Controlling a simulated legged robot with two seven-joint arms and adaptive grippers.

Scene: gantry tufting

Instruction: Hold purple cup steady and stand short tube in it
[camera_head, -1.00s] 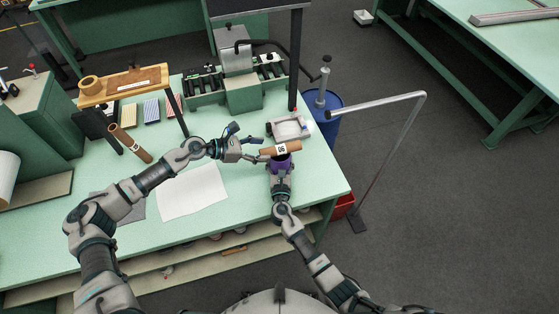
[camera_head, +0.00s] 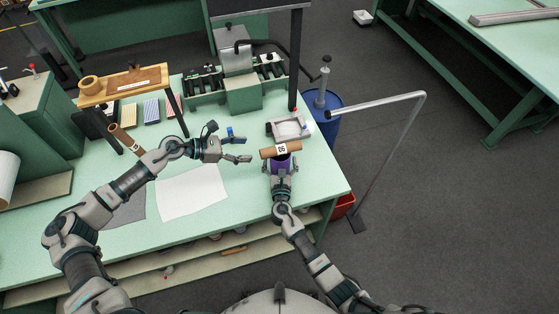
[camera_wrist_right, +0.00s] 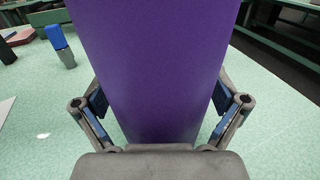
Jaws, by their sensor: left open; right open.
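The short brown tube (camera_head: 268,153) with a white label lies nearly level at the top of the purple cup (camera_head: 281,164). Whether its lower side rests on the rim cannot be made out. The cup fills the middle of the right wrist view (camera_wrist_right: 155,70). My right gripper (camera_head: 281,172) is open, with one finger on each side of the cup; contact is unclear. My left gripper (camera_head: 240,148) is open and empty, to the left of the tube and apart from it.
A grey tray (camera_head: 289,127) sits behind the cup. A white sheet (camera_head: 192,192) lies on the green table to the left. A longer brown tube (camera_head: 128,142) leans by the wooden shelf (camera_head: 125,85). A bent metal pole (camera_head: 385,102) stands off the table's right side.

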